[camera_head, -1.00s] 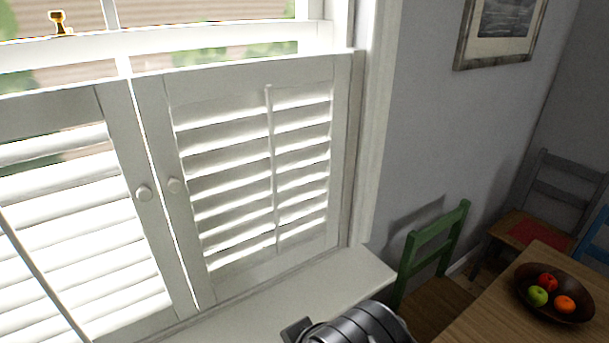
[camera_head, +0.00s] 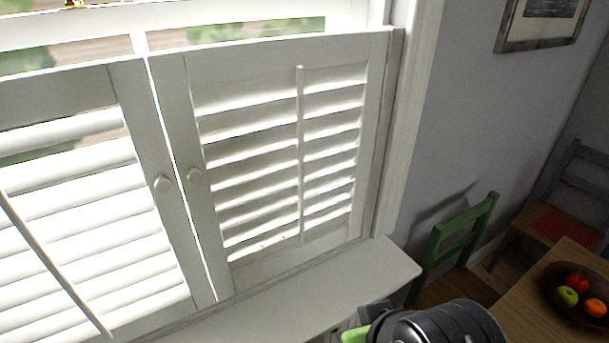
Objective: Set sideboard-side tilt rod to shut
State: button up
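Two white louvred shutter panels cover the lower window. The right panel's tilt rod (camera_head: 300,155) is a thin white bar standing upright in front of its slats (camera_head: 248,160). Those slats are slanted, with bright gaps between them. The left panel's tilt rod (camera_head: 52,262) shows as a slanting grey bar at the lower left. The left slats (camera_head: 95,225) are very bright, and outdoors shows between the upper ones. No sideboard is visible, so I cannot tell which rod is on its side. My dark arm shows at the bottom, below the panels; my gripper's fingertips are not visible.
A white sill (camera_head: 300,295) juts out below the panels. A green chair (camera_head: 455,240) and a wooden table with a fruit bowl (camera_head: 560,290) stand at the right. A framed picture (camera_head: 545,25) hangs on the wall.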

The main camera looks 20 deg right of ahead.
aim_at(8, 207)
jog(key=j+u, duration=0.35)
jog(key=i+j+u, duration=0.3)
jog(key=j+u, duration=0.35)
jog(key=j, duration=0.15)
jog(key=i, duration=0.05)
